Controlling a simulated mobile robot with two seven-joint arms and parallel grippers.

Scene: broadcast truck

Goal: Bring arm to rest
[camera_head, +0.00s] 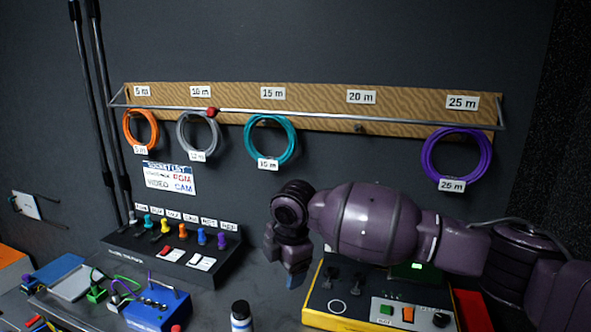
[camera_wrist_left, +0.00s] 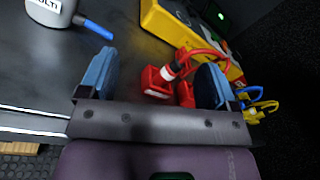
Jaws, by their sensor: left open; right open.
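My right arm (camera_head: 375,222) comes in from the right in the head view, a purple arm reaching across in front of the yellow box. My right gripper (camera_head: 293,276) hangs at its end with blue fingertips pointing down, over the desk between the black switch panel and the yellow box. I see nothing held in it, though its jaws show only from the side. My left gripper (camera_wrist_left: 155,80) shows in the left wrist view, its two blue pads wide apart. No object is gripped between them. My left arm is not in the head view.
A wooden board (camera_head: 316,101) with a rail carries several coiled cables. Below are a black switch panel (camera_head: 172,262), a yellow box (camera_head: 323,302), a blue box (camera_head: 150,310) and a bottle (camera_head: 241,316). Red connectors (camera_wrist_left: 160,82) lie beyond my left gripper.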

